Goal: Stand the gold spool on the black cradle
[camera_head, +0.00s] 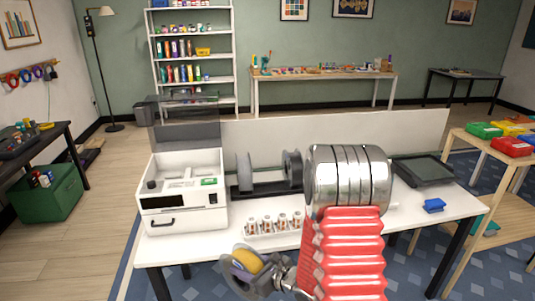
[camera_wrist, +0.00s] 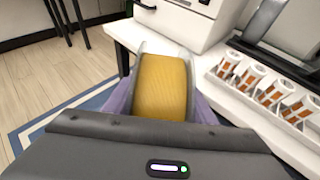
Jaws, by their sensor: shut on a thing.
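The gold spool (camera_head: 249,261) is held in my gripper (camera_head: 243,272), low in front of the white table's near edge. In the wrist view the gold winding (camera_wrist: 163,88) fills the space between the two fingers, with pale flanges at its sides. The jaws are shut on it. The black cradle (camera_head: 266,188) lies on the table behind the row of small rolls, up and slightly right of my gripper in the head view. A grey spool (camera_head: 244,172) stands at its left and a dark one (camera_head: 292,169) at its right, with a gap between. My arm hides part of the right end.
A white machine (camera_head: 183,195) stands on the table left of the cradle. A rack of several small white and copper rolls (camera_head: 272,224) lies in front of the cradle. A blue block (camera_head: 434,206) and a dark tray (camera_head: 424,170) are on the right. A low white panel stands behind.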

